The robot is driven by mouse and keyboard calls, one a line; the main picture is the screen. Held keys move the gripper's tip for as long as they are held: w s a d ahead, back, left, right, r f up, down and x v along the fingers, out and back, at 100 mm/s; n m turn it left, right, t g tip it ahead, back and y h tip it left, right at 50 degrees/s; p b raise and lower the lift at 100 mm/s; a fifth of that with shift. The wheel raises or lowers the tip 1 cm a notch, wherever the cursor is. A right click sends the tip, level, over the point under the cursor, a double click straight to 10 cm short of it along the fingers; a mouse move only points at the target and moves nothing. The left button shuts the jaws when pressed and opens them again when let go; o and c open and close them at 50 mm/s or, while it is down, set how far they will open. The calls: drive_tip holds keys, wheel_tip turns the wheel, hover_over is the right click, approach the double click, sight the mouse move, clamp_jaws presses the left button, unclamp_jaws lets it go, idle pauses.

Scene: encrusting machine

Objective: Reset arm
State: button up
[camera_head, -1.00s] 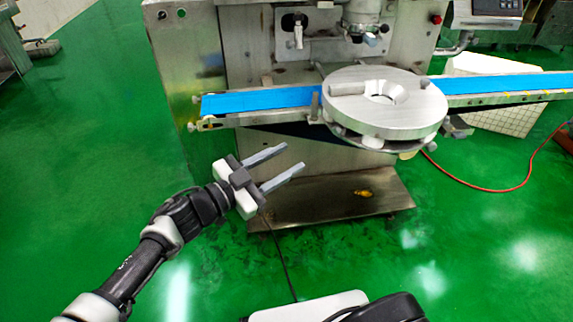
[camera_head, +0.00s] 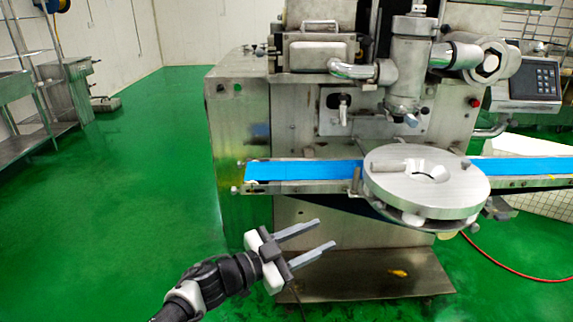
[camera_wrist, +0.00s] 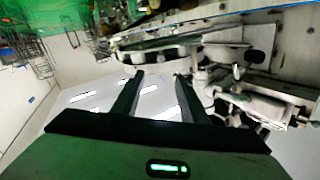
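My gripper (camera_head: 326,235) is in the lower middle of the head view, held above the green floor in front of the encrusting machine (camera_head: 240,130). Its two grey fingers are spread apart with nothing between them, and they point right. The gripper is below the blue conveyor belt (camera_head: 300,170) and left of the round metal turntable (camera_head: 440,195), apart from both. In the wrist view, the two dark fingers (camera_wrist: 157,88) also stand apart and empty, with the machine to their right and above.
A control keypad (camera_head: 533,80) is at the right of the machine. A metal base plate (camera_head: 370,275) lies low in front. A red cable (camera_head: 500,262) runs on the floor at right. Metal shelving (camera_head: 45,110) stands at far left. The green floor (camera_head: 130,220) between is clear.

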drive_tip(key=s+d+f+n+g+y, duration=0.3)
drive_tip(key=s+d+f+g+y, duration=0.4)
drive_tip(key=s+f+g, duration=0.35)
drive_tip(key=s+a+r+n+t+y, duration=0.35)
drive_tip(key=a+r+n+y, duration=0.3)
drive_tip(key=r+y, duration=0.3)
drive_tip(key=s+d+r+n+t+p, duration=0.1)
drive_tip(key=s+r+n+t+p, duration=0.1)
drive_tip(key=r+p, duration=1)
drive_tip(key=s+d+r+n+t+p, duration=0.2)
drive_tip(key=r+n+p, duration=0.3)
drive_tip(key=r+p, duration=0.7)
wheel_tip(320, 180, up, 14)
drive_tip(key=shift+r+t+h, duration=0.1)
drive_tip(key=shift+t+h, duration=0.2)
drive_tip(key=shift+h, duration=0.05)
